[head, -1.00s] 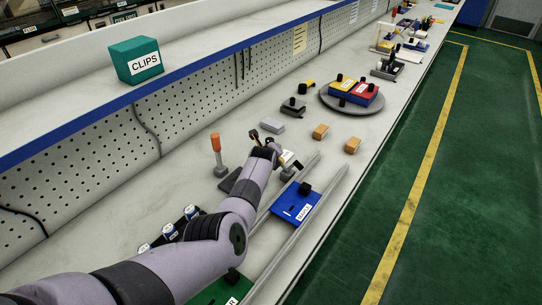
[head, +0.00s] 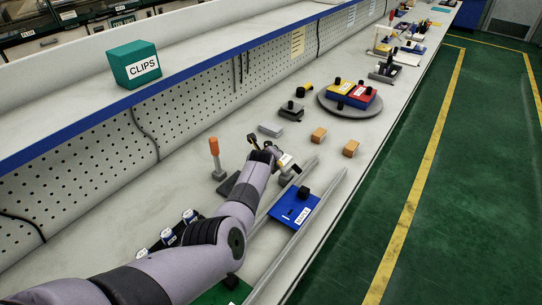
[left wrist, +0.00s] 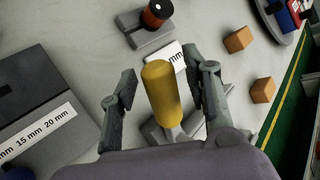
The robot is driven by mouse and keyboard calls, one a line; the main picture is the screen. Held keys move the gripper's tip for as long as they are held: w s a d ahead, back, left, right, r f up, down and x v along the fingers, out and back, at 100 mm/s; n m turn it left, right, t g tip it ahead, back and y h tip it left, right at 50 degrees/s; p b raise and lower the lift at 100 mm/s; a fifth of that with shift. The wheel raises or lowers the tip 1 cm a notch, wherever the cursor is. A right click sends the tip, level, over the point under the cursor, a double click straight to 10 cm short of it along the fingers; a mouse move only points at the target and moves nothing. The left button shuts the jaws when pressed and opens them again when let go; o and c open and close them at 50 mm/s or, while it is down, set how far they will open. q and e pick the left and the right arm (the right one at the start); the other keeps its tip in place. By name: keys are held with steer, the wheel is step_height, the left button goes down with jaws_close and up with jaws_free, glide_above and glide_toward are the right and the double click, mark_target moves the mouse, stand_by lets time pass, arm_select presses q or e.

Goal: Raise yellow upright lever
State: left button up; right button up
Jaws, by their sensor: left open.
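The yellow lever's upright rounded handle (left wrist: 161,92) stands between the two fingers of my left gripper (left wrist: 163,100) in the left wrist view. The fingers are open, one on each side, with a visible gap to the handle. The lower part of the lever meets a grey base, partly hidden behind the gripper. In the head view my left gripper (head: 269,155) is low over the bench, and the yellow handle is not clear there. My right gripper is not in view.
An orange-handled lever (head: 214,155) stands just left of my gripper. A blue plate (head: 288,212) sits between two rails on the near side. Two orange-brown blocks (head: 319,135) lie beyond, before a round tray (head: 332,109). A perforated back panel (head: 165,120) borders the bench.

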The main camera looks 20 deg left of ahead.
arm_select(q)
step_height(320, 180, up, 9)
steer(key=shift+r, duration=0.5)
steer(key=shift+c, duration=0.4)
